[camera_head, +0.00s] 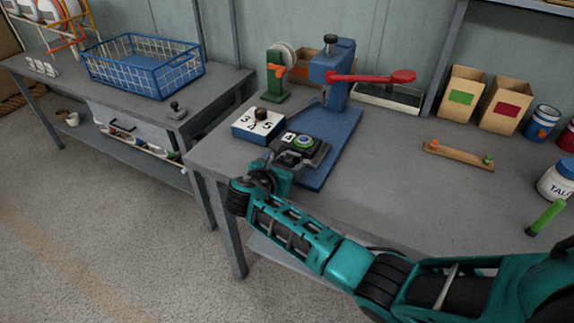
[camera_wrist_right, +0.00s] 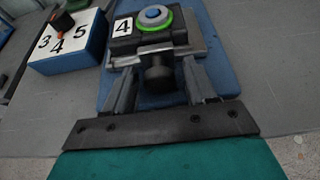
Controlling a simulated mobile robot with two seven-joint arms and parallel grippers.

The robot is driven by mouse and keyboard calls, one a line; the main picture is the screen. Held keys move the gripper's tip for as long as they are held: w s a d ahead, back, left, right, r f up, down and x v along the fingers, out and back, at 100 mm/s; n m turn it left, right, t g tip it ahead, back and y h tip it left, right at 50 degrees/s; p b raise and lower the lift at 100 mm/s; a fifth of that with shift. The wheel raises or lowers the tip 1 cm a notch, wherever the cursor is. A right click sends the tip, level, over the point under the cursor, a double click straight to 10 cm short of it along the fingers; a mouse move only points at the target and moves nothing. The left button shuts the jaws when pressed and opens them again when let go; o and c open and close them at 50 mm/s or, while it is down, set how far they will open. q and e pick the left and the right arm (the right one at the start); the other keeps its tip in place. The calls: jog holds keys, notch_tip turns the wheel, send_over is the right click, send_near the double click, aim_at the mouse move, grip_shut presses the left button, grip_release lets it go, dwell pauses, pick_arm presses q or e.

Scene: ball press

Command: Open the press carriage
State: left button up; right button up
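The blue press (camera_head: 330,75) stands on the table with a red lever (camera_head: 375,77) reaching right. Its carriage (camera_head: 318,150) is a dark block with a "4" label and a green ring around a blue centre. It sits on the front part of the blue base plate (camera_head: 345,128), in front of the column. The carriage also shows in the right wrist view (camera_wrist_right: 127,43), with a dark round knob (camera_wrist_right: 159,76) facing me. My right gripper (camera_wrist_right: 158,82) is open, one finger on each side of the knob, with gaps visible. My left gripper is out of view.
A blue box with a dial and numbers 3, 4, 5 (camera_head: 258,125) stands just left of the carriage. A green stand (camera_head: 277,82) is behind it. A wooden bar (camera_head: 459,156) lies right. Bins and jars line the back right. The table between is clear.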

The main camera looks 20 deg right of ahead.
jog(key=shift+a, duration=0.1)
pick_arm(q)
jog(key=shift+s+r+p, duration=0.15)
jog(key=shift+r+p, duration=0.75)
jog(key=shift+p, duration=0.1)
pick_arm(e)
jog(key=v, duration=1.3)
